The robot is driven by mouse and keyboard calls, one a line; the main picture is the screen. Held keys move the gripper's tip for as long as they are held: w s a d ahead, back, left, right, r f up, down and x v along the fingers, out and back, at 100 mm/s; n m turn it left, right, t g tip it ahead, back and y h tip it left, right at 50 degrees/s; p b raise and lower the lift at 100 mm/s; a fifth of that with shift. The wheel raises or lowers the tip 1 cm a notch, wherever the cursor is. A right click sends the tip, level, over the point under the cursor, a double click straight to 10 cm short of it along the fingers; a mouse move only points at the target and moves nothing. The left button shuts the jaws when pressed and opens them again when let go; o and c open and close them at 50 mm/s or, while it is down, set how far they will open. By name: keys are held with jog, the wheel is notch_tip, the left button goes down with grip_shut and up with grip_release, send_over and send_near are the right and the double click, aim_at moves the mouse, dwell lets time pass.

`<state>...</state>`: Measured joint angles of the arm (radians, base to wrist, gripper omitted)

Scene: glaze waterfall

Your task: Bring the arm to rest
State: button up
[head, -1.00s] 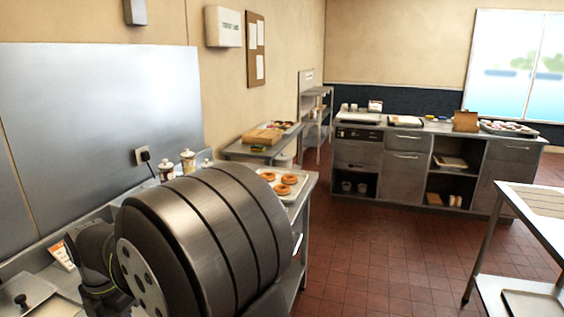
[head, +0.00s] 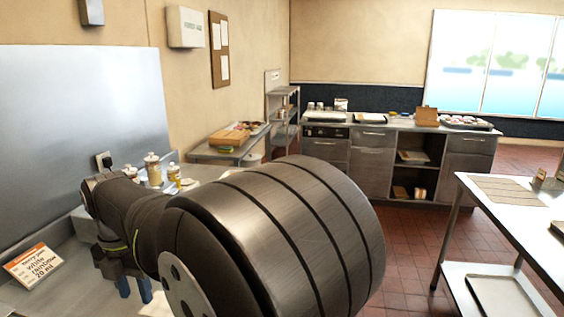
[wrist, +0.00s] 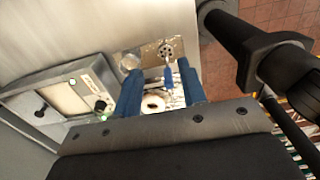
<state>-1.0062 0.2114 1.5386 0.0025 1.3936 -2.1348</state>
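My arm (head: 275,245) fills the lower middle of the head view, its large dark joint close to the camera. My gripper (head: 135,290) shows at lower left in that view, its blue fingers pointing down over the steel counter. In the wrist view my gripper (wrist: 160,90) has its two blue fingers apart. Nothing looks clamped. Part of the counter is hidden behind my arm.
A lettered card (head: 34,265) stands on the counter at left. In the wrist view a scale-like device (wrist: 68,95) lies left of the fingers. A steel table (head: 510,200) stands at right, with open floor before it.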

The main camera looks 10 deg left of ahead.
jog(key=w+d+m, duration=0.5)
jog(key=w, duration=0.7)
jog(key=w+d+m, duration=0.5)
jog(key=w, duration=0.8)
jog(key=w+d+f+m, duration=0.1)
jog(key=w+d+m, duration=0.4)
jog(key=d, duration=0.6)
jog(key=w+d+f+m, duration=0.2)
jog(key=w+d+m, duration=0.2)
jog(key=w+d, duration=0.6)
jog(key=shift+w+d+f+m, duration=0.2)
jog(key=shift+d+m, duration=0.2)
jog(key=shift+d, duration=0.5)
